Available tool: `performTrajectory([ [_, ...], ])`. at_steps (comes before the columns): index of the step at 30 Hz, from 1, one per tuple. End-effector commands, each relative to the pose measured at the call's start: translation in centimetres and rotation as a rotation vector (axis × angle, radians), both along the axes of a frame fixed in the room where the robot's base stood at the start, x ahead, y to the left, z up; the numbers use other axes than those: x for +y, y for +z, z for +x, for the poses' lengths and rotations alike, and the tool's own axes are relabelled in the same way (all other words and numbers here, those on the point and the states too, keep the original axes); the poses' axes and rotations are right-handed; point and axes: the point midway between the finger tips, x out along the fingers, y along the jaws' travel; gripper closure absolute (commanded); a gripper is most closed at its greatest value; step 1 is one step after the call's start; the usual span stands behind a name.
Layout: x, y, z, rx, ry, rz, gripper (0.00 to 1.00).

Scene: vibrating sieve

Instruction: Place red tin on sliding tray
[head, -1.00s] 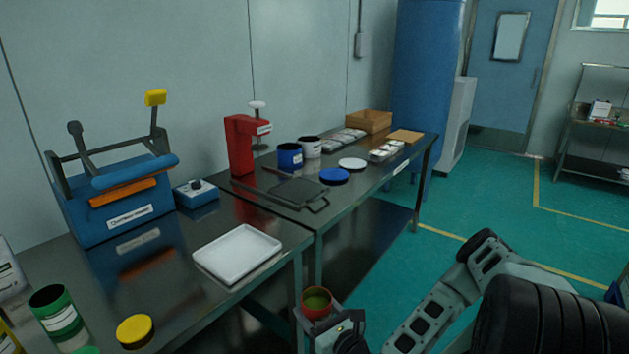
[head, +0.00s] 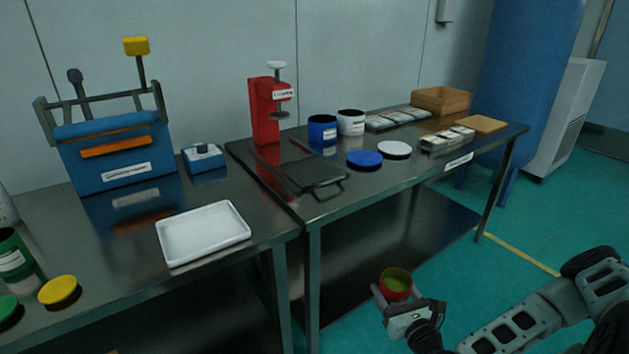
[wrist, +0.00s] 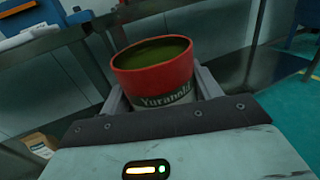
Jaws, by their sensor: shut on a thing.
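The red tin (head: 396,279) is an open can with a red upper band, a pale label and greenish contents. My gripper (head: 394,294) is shut on it, with one finger on each side, and holds it roughly upright in front of the bench, over the floor. The tin (wrist: 155,75) fills the middle of the wrist view, between the fingers. A dark flat tray with a loop handle (head: 314,171), likely the sliding tray, lies on the bench in front of the red press (head: 265,112). It looks empty, and the tin is apart from it.
A white tray (head: 203,233) lies on the near bench. A blue lid (head: 365,159), white lid (head: 394,149), blue tin (head: 322,131) and white tin (head: 351,123) stand right of the dark tray. The bench edge lies between my gripper and the dark tray.

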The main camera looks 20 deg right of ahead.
Motion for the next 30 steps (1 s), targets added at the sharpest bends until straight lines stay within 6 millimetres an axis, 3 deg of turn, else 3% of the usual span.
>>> performTrajectory([
  [11, 0.3, -0.3, -0.3, 0.026, 0.012, 0.001, 0.68],
  [18, 0.2, 0.6, 0.1, -0.006, 0.009, -0.006, 0.68],
  [26, 2.2, 4.9, 5.8, -0.013, -0.049, -0.006, 0.68],
  [30, 4.0, 8.5, 10.4, -0.021, -0.098, -0.002, 0.68],
])
